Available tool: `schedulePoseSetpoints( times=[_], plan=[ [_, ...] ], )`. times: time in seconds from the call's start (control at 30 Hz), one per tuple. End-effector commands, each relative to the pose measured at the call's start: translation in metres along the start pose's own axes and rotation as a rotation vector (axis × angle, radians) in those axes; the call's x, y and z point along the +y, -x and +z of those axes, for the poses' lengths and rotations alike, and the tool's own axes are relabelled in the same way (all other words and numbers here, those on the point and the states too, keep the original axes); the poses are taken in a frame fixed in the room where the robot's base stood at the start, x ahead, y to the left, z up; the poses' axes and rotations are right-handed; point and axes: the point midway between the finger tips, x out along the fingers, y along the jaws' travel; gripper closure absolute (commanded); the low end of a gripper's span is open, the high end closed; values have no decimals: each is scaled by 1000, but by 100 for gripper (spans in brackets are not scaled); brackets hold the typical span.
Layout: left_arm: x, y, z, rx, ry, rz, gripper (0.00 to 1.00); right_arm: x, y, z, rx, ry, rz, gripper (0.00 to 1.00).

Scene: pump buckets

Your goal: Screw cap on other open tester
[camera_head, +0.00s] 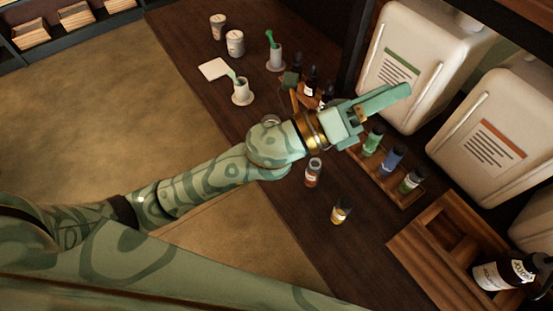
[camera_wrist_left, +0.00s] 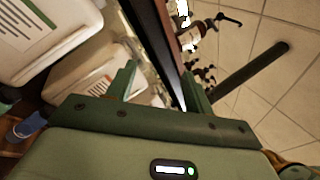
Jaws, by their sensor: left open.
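Two small tester bottles stand on the dark counter in the head view: one with reddish-brown contents (camera_head: 313,172) below my left arm, and one with yellow contents (camera_head: 341,211) nearer the front. I cannot tell surely which is open. A wooden rack (camera_head: 378,178) holds a green tester (camera_head: 372,142), a blue tester (camera_head: 391,159) and a dark green tester (camera_head: 411,180). My left gripper (camera_head: 382,103) is open and empty above the counter, up beside the rack. Its spread fingers also show in the wrist view (camera_wrist_left: 160,84). No loose cap is clearly visible. My right gripper is not in view.
Large white jugs (camera_head: 424,62) (camera_head: 497,140) line the back. Dark bottles (camera_head: 310,80) stand partly behind my gripper. Mortars with green pestles (camera_head: 242,93) (camera_head: 275,58) and pale jars (camera_head: 235,43) stand at upper left. A wooden crate (camera_head: 425,235) and a pump bottle (camera_head: 505,272) sit lower right.

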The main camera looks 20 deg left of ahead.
Motion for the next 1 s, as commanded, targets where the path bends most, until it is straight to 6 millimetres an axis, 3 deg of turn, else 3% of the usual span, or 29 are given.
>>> schedulePoseSetpoints(
  times=[0.03, 0.13, 0.23, 0.3, 0.37, 0.5, 0.6, 0.7, 0.8, 1.0],
  plan=[
    [-25, -12, -20, 143, -180, -135, 48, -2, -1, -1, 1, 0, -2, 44],
    [-49, -7, -73, 447, -546, -390, 48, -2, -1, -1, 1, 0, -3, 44],
    [-34, 23, -112, 772, -893, -613, 48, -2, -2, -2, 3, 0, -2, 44],
    [-4, 53, -121, 1017, -1111, -743, 48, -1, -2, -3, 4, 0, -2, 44],
    [29, 79, -114, 1234, -1266, -829, 48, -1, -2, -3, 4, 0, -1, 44],
    [95, 130, -58, 1697, -1488, -930, 48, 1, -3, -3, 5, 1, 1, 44],
    [120, 152, -16, 1928, -1540, -937, 48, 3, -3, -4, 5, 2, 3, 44],
    [132, 164, 13, 2074, -1556, -928, 48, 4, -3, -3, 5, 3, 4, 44],
    [136, 171, 28, 2146, -1556, -920, 48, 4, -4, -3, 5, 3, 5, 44],
    [137, 172, 32, 2165, -1554, -919, 48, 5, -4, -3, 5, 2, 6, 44]
  ],
)
